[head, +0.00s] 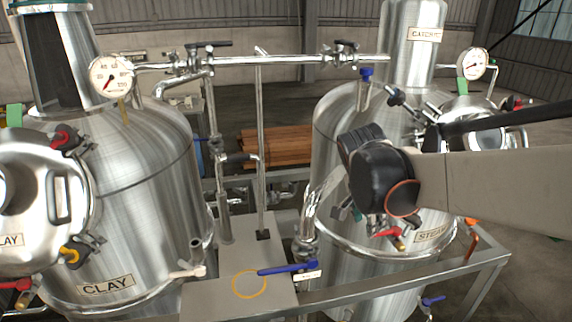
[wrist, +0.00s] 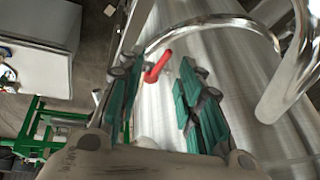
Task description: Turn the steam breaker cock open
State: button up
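A small red-handled cock (head: 386,233) with a brass-coloured end sits low on the right steel tank (head: 340,125), beside a plate that reads STEAM (head: 430,235). In the wrist view a red handle (wrist: 158,66) shows between my fingertips, closer to the left finger, with a visible gap to the right one. My gripper (wrist: 160,85) is open, with teal-padded fingers apart and nothing gripped. I cannot tell whether the left finger touches the handle. In the head view my dark wrist and pale arm link cover most of the gripper, just above the red cock.
A blue lever (head: 287,268) with a white tag lies above the front steel frame rail (head: 400,282). The CLAY tank (head: 140,190) stands left, with red and yellow handles. A curved steel pipe (wrist: 290,75) rises close to my right finger.

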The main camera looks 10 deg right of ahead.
notch_tip(320, 180, up, 3)
jog(key=w+d+m+p, duration=0.1)
jog(key=w+m+p, duration=0.1)
send_near(382, 233)
jog(key=shift+m+g+h, duration=0.3)
jog(key=shift+m+g, duration=0.1)
jog(key=x, duration=0.5)
jog(key=w+a+x, duration=0.1)
jog(key=x, duration=0.1)
jog(key=shift+w+f, duration=0.1)
jog(key=shift+f, duration=0.35)
jog(key=shift+c, duration=0.3)
grip_shut()
